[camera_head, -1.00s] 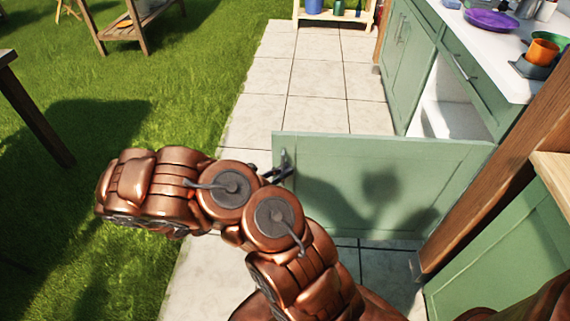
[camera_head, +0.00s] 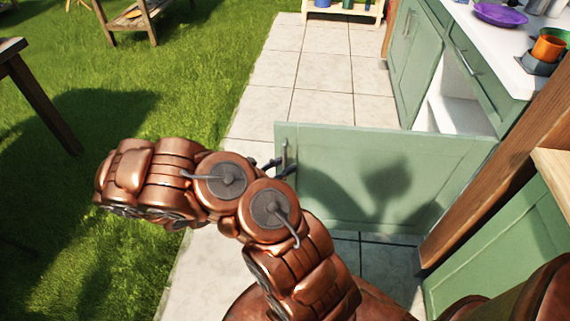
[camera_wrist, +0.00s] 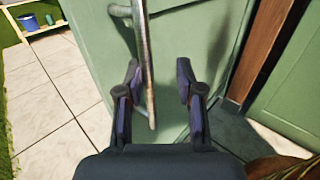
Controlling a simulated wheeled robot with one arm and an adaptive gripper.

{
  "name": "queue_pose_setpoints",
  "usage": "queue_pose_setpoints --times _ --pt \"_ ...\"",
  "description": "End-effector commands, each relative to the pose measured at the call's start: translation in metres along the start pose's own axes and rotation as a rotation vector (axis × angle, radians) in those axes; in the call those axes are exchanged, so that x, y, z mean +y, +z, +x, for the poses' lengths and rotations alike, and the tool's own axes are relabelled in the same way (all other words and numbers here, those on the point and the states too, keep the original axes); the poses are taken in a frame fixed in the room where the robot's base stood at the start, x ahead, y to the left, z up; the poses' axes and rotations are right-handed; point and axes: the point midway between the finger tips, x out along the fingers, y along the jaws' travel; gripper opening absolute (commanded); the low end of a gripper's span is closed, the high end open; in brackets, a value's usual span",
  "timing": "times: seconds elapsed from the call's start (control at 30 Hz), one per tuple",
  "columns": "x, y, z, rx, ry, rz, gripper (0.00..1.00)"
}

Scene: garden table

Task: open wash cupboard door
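The green wash cupboard door (camera_head: 345,165) stands swung wide open, sticking out across the paving from the cupboard (camera_head: 455,115), whose white inside shows. A metal bar handle (camera_head: 285,155) is upright near the door's free edge. It also shows in the wrist view (camera_wrist: 146,60), between the two fingers of my gripper (camera_wrist: 158,72) and closer to the left finger. The fingers are well apart, with a clear gap on the right side of the bar. In the head view my gripper (camera_head: 278,166) is at the handle, partly hidden by my arm.
A wooden post (camera_head: 500,170) stands by the hinge side of the door. The counter (camera_head: 495,55) holds a purple bowl (camera_head: 500,15) and an orange cup (camera_head: 548,48). Paving (camera_head: 310,75) beyond the door is clear, with grass on the left.

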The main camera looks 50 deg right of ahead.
Motion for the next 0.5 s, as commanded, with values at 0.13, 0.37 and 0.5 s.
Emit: queue_pose_setpoints --times 0.13,0.37,0.5 --pt "0.000 0.000 -0.001 0.000 0.000 0.000 0.37" --pt "0.001 -0.001 -0.012 0.002 0.002 0.000 0.37" --pt "0.001 -0.001 -0.030 0.001 0.003 0.000 0.37"
